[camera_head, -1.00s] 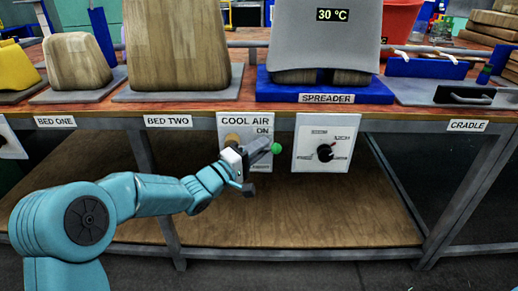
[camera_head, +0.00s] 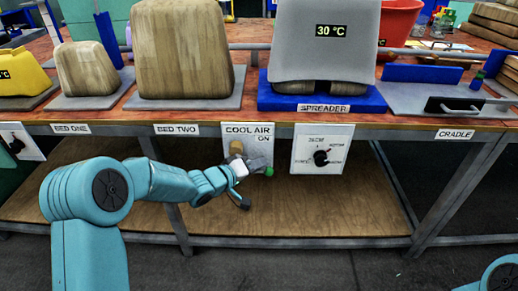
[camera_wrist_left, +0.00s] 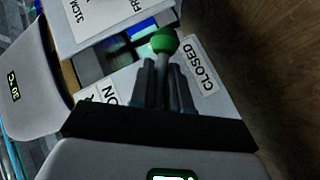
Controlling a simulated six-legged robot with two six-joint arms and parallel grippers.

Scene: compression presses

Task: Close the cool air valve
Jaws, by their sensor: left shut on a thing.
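The white cool air panel (camera_head: 235,130) is on the front of the bench, with "ON" at its upper right. Its valve lever has a green knob (camera_head: 268,171), which points down and to the right from a brass-coloured hub (camera_head: 237,147). My left gripper (camera_head: 257,165) is shut on the lever, just behind the knob, and covers the panel's lower part. In the left wrist view the knob (camera_wrist_left: 165,40) sticks out beyond the two fingers (camera_wrist_left: 165,85). The "CLOSED" label (camera_wrist_left: 203,75) is close to its right, and "ON" is to the left. My right gripper is out of view.
A white dial panel (camera_head: 338,150) with a black knob is just right of the cool air panel. The spreader (camera_head: 325,45) reading 30 °C stands on the bench above. A wooden lower shelf (camera_head: 320,212) lies below, mostly empty.

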